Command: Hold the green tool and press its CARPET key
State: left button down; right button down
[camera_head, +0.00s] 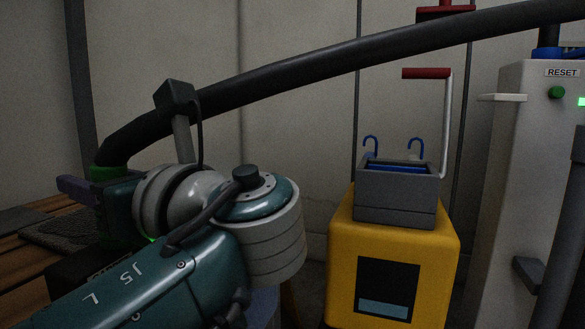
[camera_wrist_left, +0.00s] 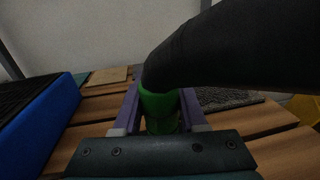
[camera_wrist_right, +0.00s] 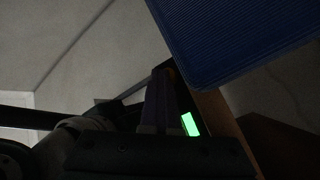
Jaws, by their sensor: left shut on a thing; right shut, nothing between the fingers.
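The green tool (camera_wrist_left: 160,108) is between the purple fingers of my left gripper (camera_wrist_left: 160,100), which is shut on it. A thick black hose (camera_wrist_left: 235,45) runs from its top. In the head view the tool's green end (camera_head: 110,173) shows at the left, mostly hidden by my left arm. The CARPET key is not readable in any view. My right gripper (camera_wrist_right: 162,78) is shut and empty in the dark right wrist view. A lit green panel (camera_wrist_right: 191,124) is right beside its fingers; I cannot tell what it belongs to.
The hose crosses the head view toward a grey machine (camera_head: 518,165) marked RESET. A yellow bucket (camera_head: 440,255) with a grey wringer (camera_head: 396,212) stands at centre right. A slatted wooden bench (camera_wrist_left: 100,105) holds a blue-sided box (camera_wrist_left: 50,120) and a grey mat (camera_wrist_left: 228,97). A blue ribbed thing (camera_wrist_right: 235,40) lies near my right gripper.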

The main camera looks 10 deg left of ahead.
pick_arm(q)
jog(key=shift+a+f, duration=0.1)
jog(key=shift+f, duration=0.1)
pick_arm(e)
jog(key=shift+s+d, duration=0.2)
jog(key=shift+d, duration=0.8)
jog(key=shift+s+d, duration=0.25)
jog(key=shift+d, duration=0.7)
jog(key=shift+s+d, duration=0.2)
jog(key=shift+d, duration=0.8)
pick_arm(q)
jog(key=shift+c, duration=1.9)
grip_release()
jog(key=shift+r, duration=0.15)
